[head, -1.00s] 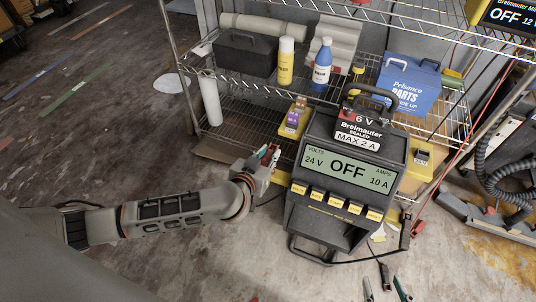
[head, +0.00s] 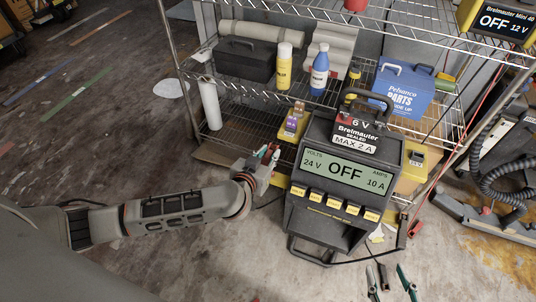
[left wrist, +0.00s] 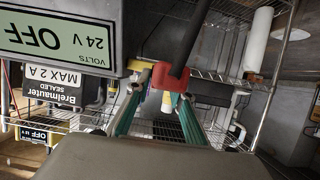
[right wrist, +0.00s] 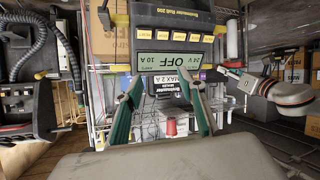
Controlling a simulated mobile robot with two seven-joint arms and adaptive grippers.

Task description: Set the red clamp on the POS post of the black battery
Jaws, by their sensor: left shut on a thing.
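The black battery (head: 352,143) has a "6 V" and "MAX 2 A" label and a dark handle, and sits on top of the charger (head: 322,185). It shows upside down in the left wrist view (left wrist: 60,88) and right wrist view (right wrist: 160,86). A small red part is visible near its label; I cannot read any post marking. My left gripper (head: 268,157) is left of the charger, shut on the red clamp (left wrist: 170,78), with a dark cable running up from it. The clamp is apart from the battery. My right gripper (right wrist: 163,103) is open and empty, low in front of the charger.
A wire shelf (head: 240,120) stands behind, holding a yellow spray can (head: 284,66), a blue bottle (head: 320,70), a black toolbox (head: 245,60) and a blue parts box (head: 403,88). The left floor is mostly clear.

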